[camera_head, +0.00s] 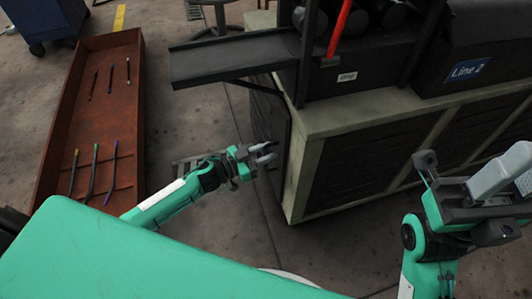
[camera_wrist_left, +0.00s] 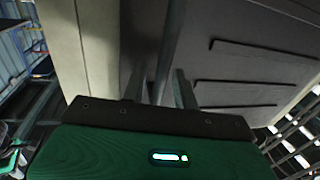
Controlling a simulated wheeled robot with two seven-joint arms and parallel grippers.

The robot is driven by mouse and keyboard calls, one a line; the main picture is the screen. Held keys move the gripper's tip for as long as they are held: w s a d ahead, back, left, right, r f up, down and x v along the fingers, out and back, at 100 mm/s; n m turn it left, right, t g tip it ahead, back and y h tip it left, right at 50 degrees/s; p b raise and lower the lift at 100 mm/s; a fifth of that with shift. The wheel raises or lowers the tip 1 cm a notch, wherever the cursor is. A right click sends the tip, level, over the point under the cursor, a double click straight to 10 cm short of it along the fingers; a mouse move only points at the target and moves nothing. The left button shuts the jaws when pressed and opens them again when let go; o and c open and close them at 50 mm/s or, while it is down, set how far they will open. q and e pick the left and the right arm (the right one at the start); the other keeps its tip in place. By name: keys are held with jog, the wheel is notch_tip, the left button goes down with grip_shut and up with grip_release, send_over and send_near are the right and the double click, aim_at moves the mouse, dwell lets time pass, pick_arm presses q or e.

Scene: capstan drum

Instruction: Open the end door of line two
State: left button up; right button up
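The Line 2 machine carries a blue label (camera_head: 467,70) and stands right of centre. Its end door (camera_head: 264,112) is the dark panel on the left end face, below the chute; it looks closed. My left gripper (camera_head: 266,155) is beside the lower part of this end. In the left wrist view its two fingers (camera_wrist_left: 160,90) are apart, with a dark upright bar (camera_wrist_left: 170,45) between or just beyond them. I cannot tell if they touch it. My right gripper (camera_head: 505,185) is at the right edge, partly cut off.
A dark chute (camera_head: 225,58) juts left above the door area. A rust-red tray (camera_head: 128,125) with several coloured rods lies on the floor at left. A blue cabinet (camera_head: 45,20) stands at upper left. Floor between tray and machine is mostly clear.

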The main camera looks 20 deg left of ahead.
pick_arm(q)
jog(key=shift+d, duration=0.1)
grip_shut()
